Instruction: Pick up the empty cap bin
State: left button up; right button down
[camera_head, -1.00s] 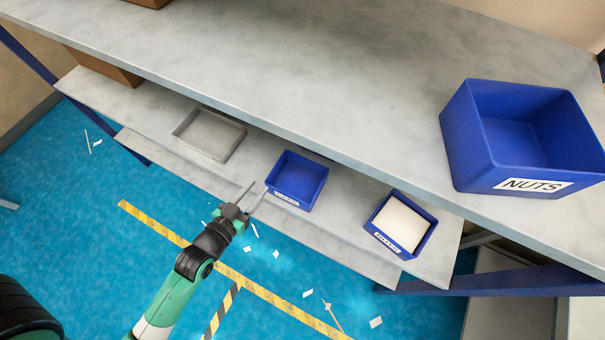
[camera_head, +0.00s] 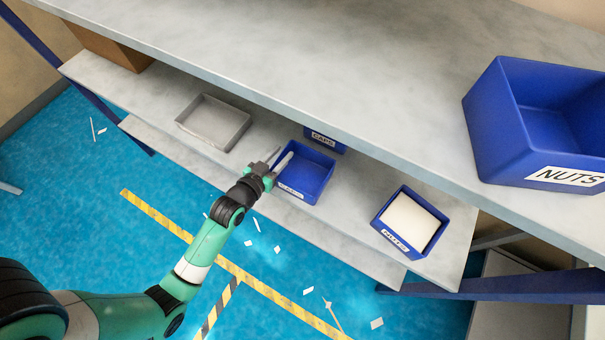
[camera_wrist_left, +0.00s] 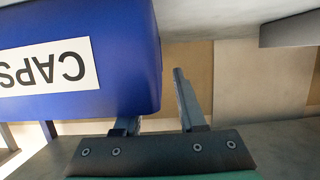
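The empty blue cap bin (camera_head: 316,183) sits on the lower shelf, open side up, in the head view. Its front label is too small to read surely there. In the left wrist view a blue bin (camera_wrist_left: 130,60) with an upside-down CAPS label fills the upper left. My left gripper (camera_head: 281,156) is open at the bin's left edge. In the wrist view one finger is partly hidden by the bin and the other stands clear to its right. I cannot tell whether the bin wall lies between them. My right gripper is not in view.
Another blue bin labelled CAPS (camera_head: 324,141) stands behind, partly under the upper tabletop (camera_head: 380,90). A grey tray (camera_head: 213,123) lies left on the shelf. A blue bin with white contents (camera_head: 408,222) stands right. A large NUTS bin (camera_head: 530,125) stands on the tabletop.

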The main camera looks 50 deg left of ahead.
pick_arm(q)
grip_shut()
dwell(1.4)
